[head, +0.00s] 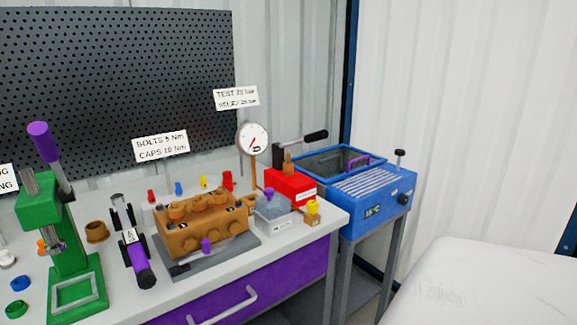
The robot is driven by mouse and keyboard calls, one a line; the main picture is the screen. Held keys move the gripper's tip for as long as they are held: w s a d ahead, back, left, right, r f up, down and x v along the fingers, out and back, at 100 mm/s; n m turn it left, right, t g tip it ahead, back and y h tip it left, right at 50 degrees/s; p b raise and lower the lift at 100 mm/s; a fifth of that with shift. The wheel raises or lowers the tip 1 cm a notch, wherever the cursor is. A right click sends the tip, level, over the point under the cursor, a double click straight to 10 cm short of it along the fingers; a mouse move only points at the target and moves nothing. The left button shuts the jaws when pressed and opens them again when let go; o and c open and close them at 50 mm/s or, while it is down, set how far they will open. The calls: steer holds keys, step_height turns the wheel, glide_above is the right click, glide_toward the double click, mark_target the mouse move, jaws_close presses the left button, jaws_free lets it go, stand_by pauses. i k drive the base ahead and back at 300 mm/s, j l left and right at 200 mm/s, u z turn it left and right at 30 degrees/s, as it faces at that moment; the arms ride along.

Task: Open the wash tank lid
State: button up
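The blue wash tank (363,215) stands on a grey stand at the right end of the bench. Its left part has a blue rim around a dark, recessed-looking area (328,161), with a purple handle (357,161) across its right side. I cannot tell whether this dark area is a see-through lid or the open inside. The right part of the top is a pale slatted panel (370,183). No raised lid shows. A small label and a dark knob (404,199) are on the front. My gripper is not in view.
A dial gauge (252,139) stands behind.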

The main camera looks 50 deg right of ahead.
mark_target(381, 160)
steer(key=z, duration=1.8)
steer(key=i+l+u, duration=0.1)
steer(key=i, duration=0.35)
steer(key=l, duration=0.05)
